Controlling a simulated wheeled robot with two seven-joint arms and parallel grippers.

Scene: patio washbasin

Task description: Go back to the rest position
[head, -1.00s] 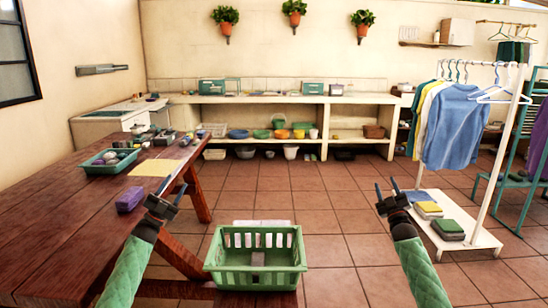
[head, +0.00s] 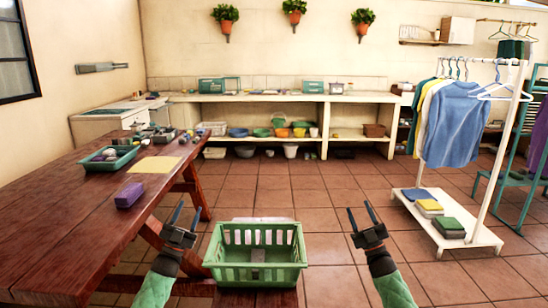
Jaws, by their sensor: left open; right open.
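My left gripper (head: 187,216) is open and empty, between the wooden table (head: 85,225) and the green basket (head: 216,262). My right gripper (head: 361,216) is open and empty to the right of the basket, above the tiled floor. Neither gripper touches anything that I can see.
A purple block (head: 129,195), a yellow cloth (head: 155,164) and a green tray (head: 93,164) with several items are on the table at left. A white clothes rack (head: 484,235) stands at right. The tiled floor (head: 300,185) ahead is clear.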

